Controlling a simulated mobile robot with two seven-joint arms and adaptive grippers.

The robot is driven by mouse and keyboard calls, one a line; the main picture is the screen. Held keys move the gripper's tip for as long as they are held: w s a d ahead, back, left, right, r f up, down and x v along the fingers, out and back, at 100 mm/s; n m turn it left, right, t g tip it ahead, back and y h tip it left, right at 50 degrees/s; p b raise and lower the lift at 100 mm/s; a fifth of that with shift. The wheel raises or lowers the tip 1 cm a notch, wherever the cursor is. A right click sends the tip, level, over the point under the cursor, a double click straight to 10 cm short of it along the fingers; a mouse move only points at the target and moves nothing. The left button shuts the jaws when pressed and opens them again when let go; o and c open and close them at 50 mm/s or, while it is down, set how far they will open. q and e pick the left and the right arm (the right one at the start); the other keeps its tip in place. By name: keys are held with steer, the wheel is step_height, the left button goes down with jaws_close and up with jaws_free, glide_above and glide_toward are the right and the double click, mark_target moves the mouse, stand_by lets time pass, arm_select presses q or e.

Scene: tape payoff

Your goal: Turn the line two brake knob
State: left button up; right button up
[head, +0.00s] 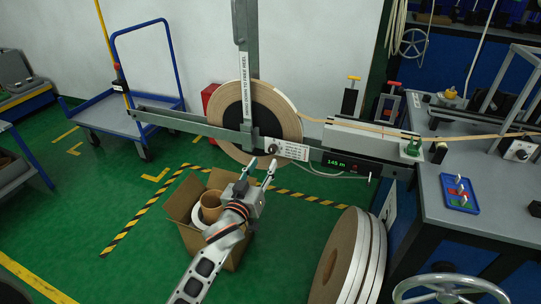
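A large reel of tape (285,118) hangs on a grey stand with an upright arm and a long horizontal beam. A dark round knob (271,147) sits at the reel's lower middle, beside a white label (292,150) too small to read. Whether this is the line two brake knob cannot be told. Another dark knob (520,153) is on a pale box at the far right. My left gripper (262,167) is just below the knob by the reel in the picture, fingers apart, with nothing seen between them. My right gripper is not in view.
A cardboard box (184,202) with rolls stands on the floor behind my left arm. Large tape reels (342,262) stand at lower middle. A green display (338,164) reads 145 m. A blue cart (103,112) is at left, a grey bench (470,225) at right.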

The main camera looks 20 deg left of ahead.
mark_target(271, 151)
arm_select(q)
steer(key=w, duration=0.2)
steer(key=w+b, duration=0.1)
steer(key=w, duration=0.2)
steer(key=shift+w+d+f, duration=0.15)
steer(key=shift+w, duration=0.8)
jaws_close()
